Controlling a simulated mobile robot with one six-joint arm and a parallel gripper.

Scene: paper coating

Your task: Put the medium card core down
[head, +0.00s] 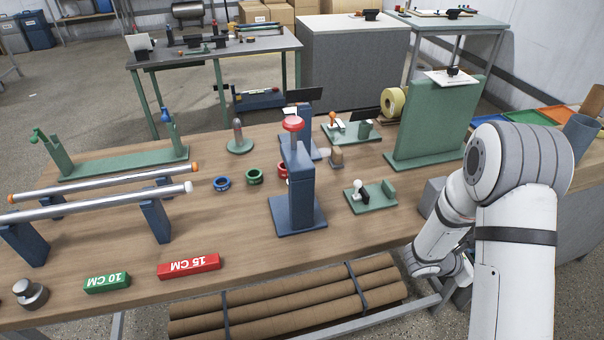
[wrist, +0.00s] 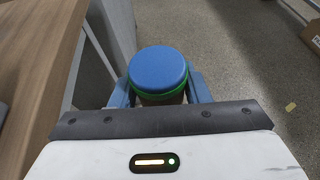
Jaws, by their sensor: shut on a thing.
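My gripper (wrist: 160,92) is shut on the medium card core (wrist: 158,70), with one blue finger on each side. The core shows its round blue end, a green band under it and a little brownish side below. In the wrist view it is held over the grey floor, beside the table edge. Its lower end is hidden. In the head view my arm bends down at the right of the table, and the gripper and core cannot be made out there.
The wooden table (head: 110,240) carries a blue stand with a red knob (head: 293,125), a green upright board (head: 435,120), and red (head: 188,266) and green (head: 107,283) length blocks. Several brown tubes (head: 290,300) lie strapped below its front edge. The table's front middle has bare room.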

